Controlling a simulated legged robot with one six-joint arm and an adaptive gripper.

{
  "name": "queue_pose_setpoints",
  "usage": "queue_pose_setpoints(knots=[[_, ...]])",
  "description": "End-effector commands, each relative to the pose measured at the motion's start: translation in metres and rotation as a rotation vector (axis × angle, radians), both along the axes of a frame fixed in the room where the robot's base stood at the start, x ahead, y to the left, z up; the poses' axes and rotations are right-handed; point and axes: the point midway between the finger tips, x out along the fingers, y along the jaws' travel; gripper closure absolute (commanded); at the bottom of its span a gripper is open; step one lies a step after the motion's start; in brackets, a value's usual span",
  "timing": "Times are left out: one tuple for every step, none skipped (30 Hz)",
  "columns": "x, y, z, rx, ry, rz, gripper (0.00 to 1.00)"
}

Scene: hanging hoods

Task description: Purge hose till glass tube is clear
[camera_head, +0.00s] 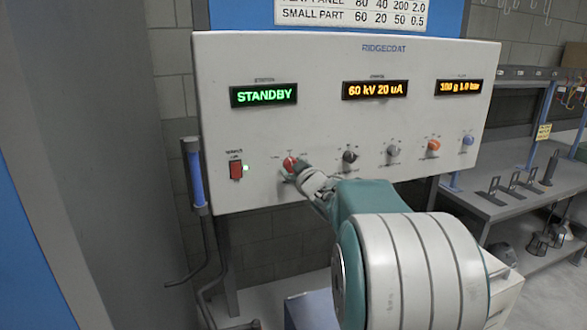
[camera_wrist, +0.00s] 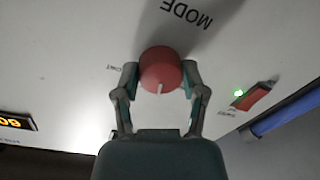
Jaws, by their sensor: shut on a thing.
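The control panel (camera_head: 340,60) is white and carries a row of knobs below three lit displays. The left display (camera_head: 263,94) reads STANDBY in green. My gripper (camera_head: 296,168) is at the red knob (camera_head: 289,163), the leftmost one. In the wrist view the two fingers of my gripper (camera_wrist: 160,85) are shut on the red knob (camera_wrist: 160,68), one on each side, with MODE printed near it. A white pointer mark shows on the knob. A blue glass tube (camera_head: 195,178) stands upright at the panel's left edge; it also shows in the wrist view (camera_wrist: 292,115).
A red switch (camera_head: 236,170) with a green light sits left of the knob. Other knobs, such as a black one (camera_head: 350,156), are to the right. A grey shelf bench (camera_head: 505,200) with hooks stands at the right.

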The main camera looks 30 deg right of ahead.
Motion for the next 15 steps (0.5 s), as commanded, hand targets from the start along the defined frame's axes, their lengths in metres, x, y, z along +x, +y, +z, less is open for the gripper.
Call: queue_pose_setpoints(knots=[[0.0006, 0.0016, 0.0045, -0.045, 0.001, 0.004, 0.93], [0.0006, 0.0017, 0.0046, -0.072, 0.008, 0.003, 0.93], [0.0007, 0.0018, 0.0046, -0.109, 0.018, 0.004, 0.93], [0.0007, 0.0020, 0.0047, -0.137, 0.024, 0.004, 0.93], [0.0007, 0.0021, 0.0046, -0.165, 0.032, 0.004, 0.93], [0.0008, 0.0022, 0.0047, -0.202, 0.042, 0.004, 0.93], [0.0009, 0.0023, 0.0046, -0.230, 0.049, 0.004, 0.93], [0.0009, 0.0023, 0.0046, -0.258, 0.056, 0.004, 0.93], [0.0009, 0.0026, 0.0046, -0.294, 0.065, 0.004, 0.93], [0.0009, 0.0027, 0.0045, -0.321, 0.073, 0.004, 0.93], [0.0010, 0.0029, 0.0045, -0.348, 0.079, 0.004, 0.93], [0.0011, 0.0030, 0.0044, -0.383, 0.088, 0.004, 0.93], [0.0011, 0.0032, 0.0045, -0.408, 0.094, 0.005, 0.93], [0.0011, 0.0032, 0.0044, -0.434, 0.101, 0.005, 0.93], [0.0012, 0.0034, 0.0042, -0.466, 0.109, 0.005, 0.93]])
